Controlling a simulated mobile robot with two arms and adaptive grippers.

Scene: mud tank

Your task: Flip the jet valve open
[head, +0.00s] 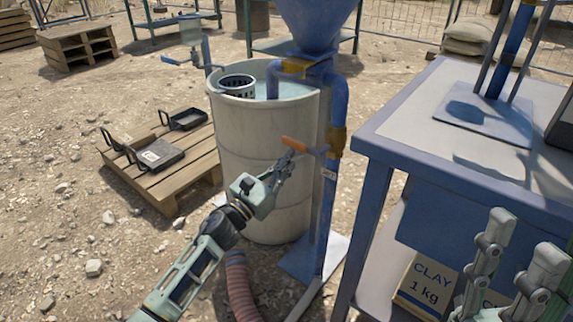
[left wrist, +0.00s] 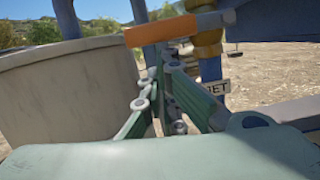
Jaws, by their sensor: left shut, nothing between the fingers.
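The jet valve has a yellow-brass body (head: 336,143) on the vertical blue pipe. Its lever sticks out to the left, ending in an orange handle (head: 294,144), in front of the white barrel. My right gripper (head: 524,236) is open and empty at lower right.
The white barrel (head: 262,185) stands behind my left gripper, with a blue hopper (head: 315,20) above. A blue table (head: 400,125) is at right, with a clay box (head: 428,285) under it. A ribbed hose (head: 241,285) lies below. A pallet (head: 165,180) with black trays is at left.

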